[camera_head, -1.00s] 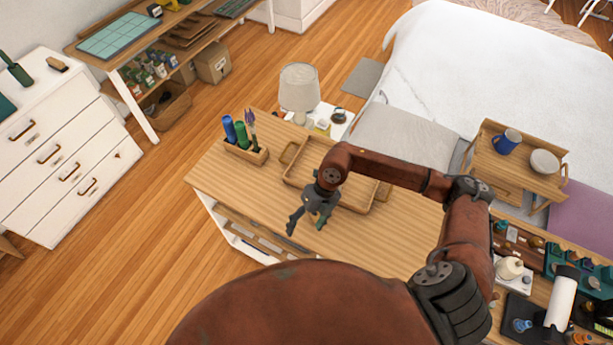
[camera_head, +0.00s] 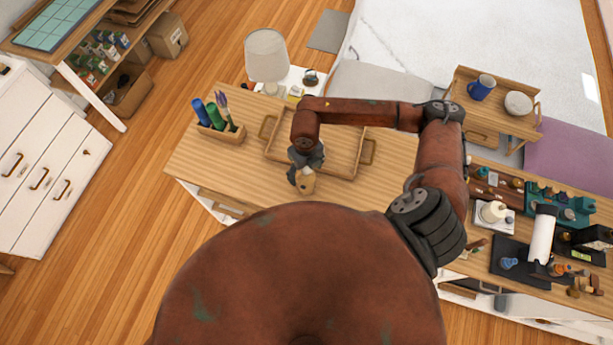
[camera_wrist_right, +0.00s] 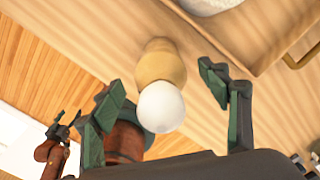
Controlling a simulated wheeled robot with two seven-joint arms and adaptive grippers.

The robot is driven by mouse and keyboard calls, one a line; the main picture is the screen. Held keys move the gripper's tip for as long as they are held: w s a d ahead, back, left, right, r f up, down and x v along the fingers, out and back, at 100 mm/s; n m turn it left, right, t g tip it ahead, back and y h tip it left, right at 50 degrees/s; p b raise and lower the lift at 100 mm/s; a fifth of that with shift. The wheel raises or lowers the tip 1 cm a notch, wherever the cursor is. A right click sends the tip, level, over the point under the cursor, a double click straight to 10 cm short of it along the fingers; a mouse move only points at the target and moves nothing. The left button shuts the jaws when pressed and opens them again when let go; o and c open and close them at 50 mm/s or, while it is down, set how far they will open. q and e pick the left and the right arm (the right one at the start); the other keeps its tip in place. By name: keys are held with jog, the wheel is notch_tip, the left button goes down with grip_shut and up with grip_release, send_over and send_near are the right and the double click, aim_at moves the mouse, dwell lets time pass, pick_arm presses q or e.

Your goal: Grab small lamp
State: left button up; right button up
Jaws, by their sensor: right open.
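The small lamp has a rounded wooden base and a white globe; it stands in the middle of the right wrist view (camera_wrist_right: 161,85). In the head view its tan wooden part (camera_head: 308,184) shows at my right gripper (camera_head: 302,177), on the desk near its front edge. In the right wrist view my right gripper (camera_wrist_right: 165,108) is open, with a finger on each side of the globe and gaps between. Whether a finger touches the lamp cannot be told. My left gripper (camera_wrist_right: 64,124) shows small at lower left of the wrist view, its fingers apart; it is out of the head view.
A wooden tray (camera_head: 345,165) lies just behind the right gripper on the desk (camera_head: 225,165). A pen holder (camera_head: 218,132) stands to the left. A larger shaded lamp (camera_head: 267,56) stands behind the desk. A cluttered work area (camera_head: 500,235) lies to the right.

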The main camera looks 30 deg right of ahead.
jog(key=shift+f, duration=1.35)
jog(key=shift+c, duration=0.4)
jog(key=c, duration=1.5)
